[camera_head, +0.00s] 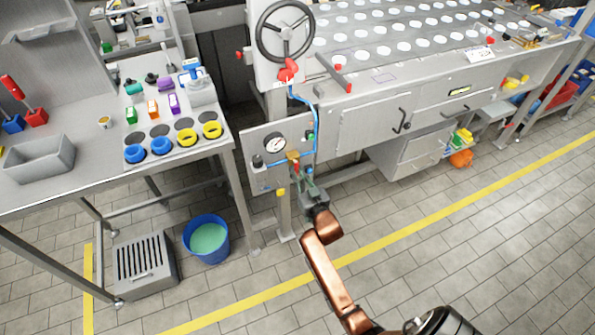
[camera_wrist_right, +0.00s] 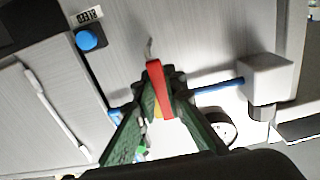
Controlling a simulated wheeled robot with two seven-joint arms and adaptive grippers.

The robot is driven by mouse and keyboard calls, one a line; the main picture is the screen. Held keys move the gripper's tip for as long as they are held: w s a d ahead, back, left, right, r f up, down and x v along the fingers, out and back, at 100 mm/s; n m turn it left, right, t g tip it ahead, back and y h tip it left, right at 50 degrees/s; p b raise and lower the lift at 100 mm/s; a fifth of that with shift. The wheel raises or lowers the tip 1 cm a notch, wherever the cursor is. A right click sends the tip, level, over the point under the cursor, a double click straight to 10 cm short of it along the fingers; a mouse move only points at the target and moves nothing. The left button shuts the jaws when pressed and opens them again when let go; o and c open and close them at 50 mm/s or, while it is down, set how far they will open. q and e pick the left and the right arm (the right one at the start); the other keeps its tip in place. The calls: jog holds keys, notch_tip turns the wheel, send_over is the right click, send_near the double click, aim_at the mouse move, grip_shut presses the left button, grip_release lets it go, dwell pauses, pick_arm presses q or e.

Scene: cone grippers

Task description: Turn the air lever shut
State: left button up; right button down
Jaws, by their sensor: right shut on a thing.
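The air lever has a red handle (camera_wrist_right: 157,82) and sits on a grey panel (camera_head: 259,183) below the handwheel. In the head view only a small red part of it (camera_head: 293,158) shows above my right gripper (camera_head: 305,184). In the right wrist view the green fingers of my right gripper (camera_wrist_right: 156,95) are closed around the red handle from both sides. The lever's base is partly hidden behind the fingers. A blue hose (camera_wrist_right: 217,86) runs from the lever to a pale block (camera_wrist_right: 270,77). My left gripper is not in view.
A round gauge (camera_head: 275,143) sits on the panel beside the lever. A blue knob (camera_wrist_right: 91,39) stands by a BLEED label (camera_wrist_right: 89,15). A blue bucket (camera_head: 207,240) stands on the floor at left. The tiled floor at right is mostly clear.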

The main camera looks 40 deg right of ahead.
jog(key=c, duration=2)
grip_release()
jog(key=shift+o, duration=0.2)
jog(key=v, duration=1.2)
